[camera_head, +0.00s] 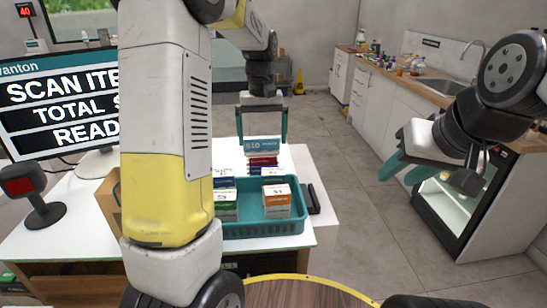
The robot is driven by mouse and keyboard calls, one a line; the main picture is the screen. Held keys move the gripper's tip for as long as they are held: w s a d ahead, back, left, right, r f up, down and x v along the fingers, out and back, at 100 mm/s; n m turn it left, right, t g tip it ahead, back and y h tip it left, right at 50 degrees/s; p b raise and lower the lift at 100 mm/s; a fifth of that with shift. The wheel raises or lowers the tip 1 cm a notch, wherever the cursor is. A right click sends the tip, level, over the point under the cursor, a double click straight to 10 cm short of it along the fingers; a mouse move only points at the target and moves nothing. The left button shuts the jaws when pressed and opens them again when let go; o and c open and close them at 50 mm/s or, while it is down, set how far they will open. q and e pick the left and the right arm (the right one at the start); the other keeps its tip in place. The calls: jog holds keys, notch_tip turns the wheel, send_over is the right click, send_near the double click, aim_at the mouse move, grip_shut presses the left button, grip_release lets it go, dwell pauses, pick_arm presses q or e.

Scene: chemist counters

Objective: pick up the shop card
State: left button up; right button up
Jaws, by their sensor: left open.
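I cannot make out a shop card for certain; my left arm hides part of the counter. My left gripper (262,139) is open, pointing down over the back of the counter, its teal fingers apart. A pale blue box (263,147) shows between and beyond its fingers, with a red box (263,161) below it; I cannot tell whether the fingers touch anything. My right gripper (396,178) hangs in the air to the right of the counter, with its teal fingers apart and nothing between them.
A teal tray (262,228) on the white counter (75,222) holds several medicine boxes, one orange and white (277,202). A dark flat object (313,198) lies right of the tray. A scanner (30,195) and a screen (65,100) stand left. Open floor lies to the right.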

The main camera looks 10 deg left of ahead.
aim_at(263, 159)
pick_arm(q)
notch_tip(263, 159, down, 8)
jog(key=shift+s+f, duration=0.1)
dwell(0.4)
